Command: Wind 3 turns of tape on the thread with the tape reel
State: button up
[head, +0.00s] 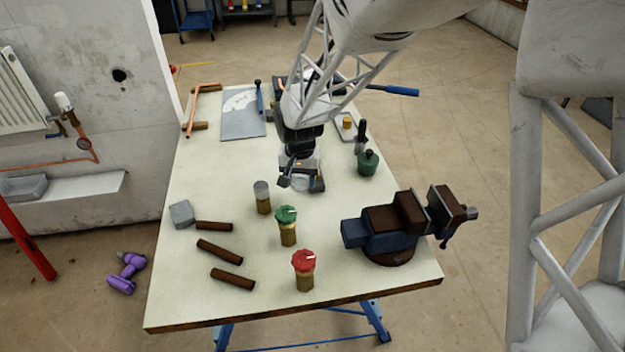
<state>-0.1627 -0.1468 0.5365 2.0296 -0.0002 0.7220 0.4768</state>
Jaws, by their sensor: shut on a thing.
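My gripper (300,182) points down over the middle of the worktable. It is shut on a small pale thing, which looks like the tape reel (300,185); the fingers hide much of it. A brass fitting with a grey top (262,198) stands upright to the left of and nearer than my gripper, apart from it. A brass valve with a green knob (287,226) and one with a red knob (304,270) stand nearer. Which of these carries the thread, and any tape on it, is too small to tell.
A blue and brown vise (395,229) stands at the right edge. Several brown pipe pieces (220,251) and a grey block (181,214) lie at the left. A green bottle (367,162) stands behind the vise. The near left of the table (190,305) is clear.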

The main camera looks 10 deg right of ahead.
jog(key=shift+w+a, duration=0.5)
jog(key=shift+w, duration=0.3)
notch_tip(320, 180, up, 8)
jog(key=shift+w+a+r, duration=0.25)
jog(key=shift+w, duration=0.15)
dwell(0.3)
